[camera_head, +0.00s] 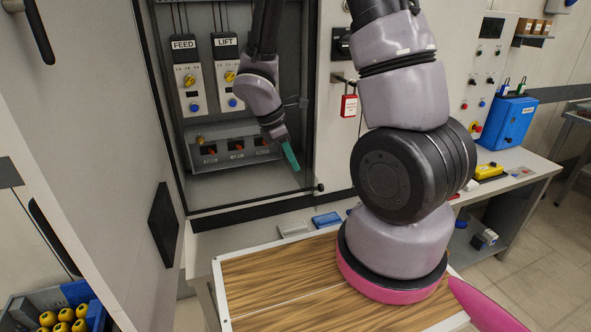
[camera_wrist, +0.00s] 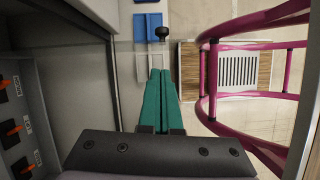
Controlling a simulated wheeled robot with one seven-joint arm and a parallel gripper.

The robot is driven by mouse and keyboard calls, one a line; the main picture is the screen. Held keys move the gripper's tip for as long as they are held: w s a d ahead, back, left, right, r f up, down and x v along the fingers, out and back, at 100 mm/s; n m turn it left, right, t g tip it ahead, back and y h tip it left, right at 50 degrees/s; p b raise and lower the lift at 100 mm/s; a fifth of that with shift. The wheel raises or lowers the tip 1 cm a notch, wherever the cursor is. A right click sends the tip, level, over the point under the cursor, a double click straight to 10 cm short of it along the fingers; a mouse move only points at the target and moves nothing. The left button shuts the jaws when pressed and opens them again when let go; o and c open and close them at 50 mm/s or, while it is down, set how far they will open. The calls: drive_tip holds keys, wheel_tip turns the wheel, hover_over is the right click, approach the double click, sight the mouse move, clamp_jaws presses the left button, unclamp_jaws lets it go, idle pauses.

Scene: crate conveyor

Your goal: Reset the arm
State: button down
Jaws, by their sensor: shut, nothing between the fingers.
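My gripper (camera_head: 290,157) has teal fingers and hangs in front of the open cabinet, near its right edge, pointing down and to the right. In the wrist view the two teal fingers (camera_wrist: 160,75) lie side by side, shut with nothing between them. The fingertips are close to a small black knob (camera_head: 319,187) at the cabinet's lower right edge; the knob also shows in the wrist view (camera_wrist: 161,32). The cabinet's lower box (camera_head: 232,146) with several orange-marked switches is left of my gripper.
Inside the cabinet are a FEED panel (camera_head: 190,85) and a LIFT panel (camera_head: 228,82). The open cabinet door (camera_head: 100,130) stands at left. A red padlock (camera_head: 349,105) hangs at right. A blue box (camera_head: 508,122) stands on the right bench (camera_head: 515,166).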

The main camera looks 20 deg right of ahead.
drive_tip(key=s+r+m+t+y, duration=0.3)
drive_tip(key=r+m, duration=0.7)
drive_tip(key=r, duration=0.5)
drive_tip(key=s+d+r+m+t+y, duration=0.1)
drive_tip(key=s+r+m+t+y, duration=0.2)
drive_tip(key=s+r+m, duration=0.3)
wheel_tip(320, 180, up, 10)
drive_tip(key=m+t, duration=0.1)
drive_tip(key=m, duration=0.3)
drive_tip(key=shift+s+m+t, duration=0.3)
drive_tip(key=shift+s+t, duration=0.05)
drive_tip(key=shift+t, duration=0.05)
drive_tip(key=shift+y, duration=0.3)
